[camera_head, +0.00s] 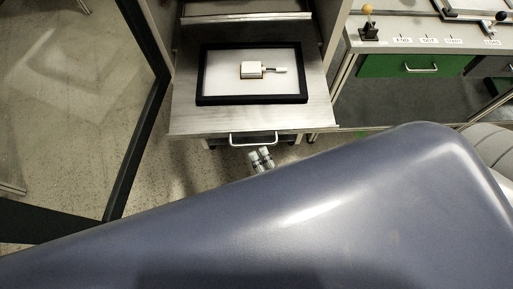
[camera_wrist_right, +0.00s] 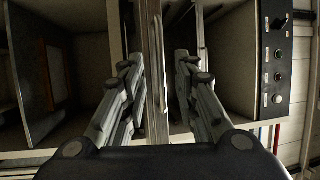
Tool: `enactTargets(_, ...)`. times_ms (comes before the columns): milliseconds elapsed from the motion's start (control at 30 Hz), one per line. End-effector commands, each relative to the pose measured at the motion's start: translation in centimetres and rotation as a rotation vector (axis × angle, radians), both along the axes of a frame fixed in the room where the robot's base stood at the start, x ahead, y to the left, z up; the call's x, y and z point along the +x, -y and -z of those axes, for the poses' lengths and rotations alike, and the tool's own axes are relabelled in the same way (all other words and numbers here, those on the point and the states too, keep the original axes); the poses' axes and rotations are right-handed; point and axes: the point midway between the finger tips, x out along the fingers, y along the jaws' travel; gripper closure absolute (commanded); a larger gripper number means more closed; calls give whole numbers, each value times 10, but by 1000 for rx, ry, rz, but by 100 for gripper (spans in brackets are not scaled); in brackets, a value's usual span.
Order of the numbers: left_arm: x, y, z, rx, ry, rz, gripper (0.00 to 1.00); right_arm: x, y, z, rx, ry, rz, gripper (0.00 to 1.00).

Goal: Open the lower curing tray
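In the head view, a metal tray (camera_head: 185,120) extends from the cabinet, with a pale handle (camera_head: 253,140) on its front edge. I cannot tell for sure whether it is the lower curing tray. My right gripper (camera_head: 262,158) is just below this handle, partly hidden behind my arm. In the right wrist view, my right gripper (camera_wrist_right: 158,88) is open, with one finger on each side of the upright-looking handle bar (camera_wrist_right: 158,75). The fingers look apart from the bar. My left gripper is not in view.
A black-framed pad (camera_head: 222,85) lies on the tray and bears a whitish block (camera_head: 252,69) with a thin stem. A framed glass door (camera_head: 137,150) stands open at the left. A bench with green drawers (camera_head: 385,66) stands at the right. My arm covers the foreground.

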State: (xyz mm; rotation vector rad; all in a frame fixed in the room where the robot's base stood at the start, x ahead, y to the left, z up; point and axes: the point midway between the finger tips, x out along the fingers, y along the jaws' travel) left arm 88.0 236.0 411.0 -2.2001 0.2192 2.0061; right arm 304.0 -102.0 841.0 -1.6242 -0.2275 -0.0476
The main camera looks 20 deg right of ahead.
Motion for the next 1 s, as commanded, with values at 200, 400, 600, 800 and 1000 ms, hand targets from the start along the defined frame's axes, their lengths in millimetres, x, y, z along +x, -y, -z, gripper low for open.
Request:
enactTargets(200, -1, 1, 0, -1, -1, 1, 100, -48, 6, 9, -1, -5, -1, 72)
enactTargets(400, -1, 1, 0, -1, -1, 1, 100, -75, 9, 14, -1, -2, 0, 72)
enactTargets(600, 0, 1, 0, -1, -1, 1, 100, -84, 10, 15, 0, 0, 1, 72)
enactTargets(800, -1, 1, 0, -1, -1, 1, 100, -84, 10, 15, 0, 0, 1, 72)
enactTargets(1000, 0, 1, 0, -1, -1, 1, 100, -83, 10, 15, 0, 0, 1, 72)
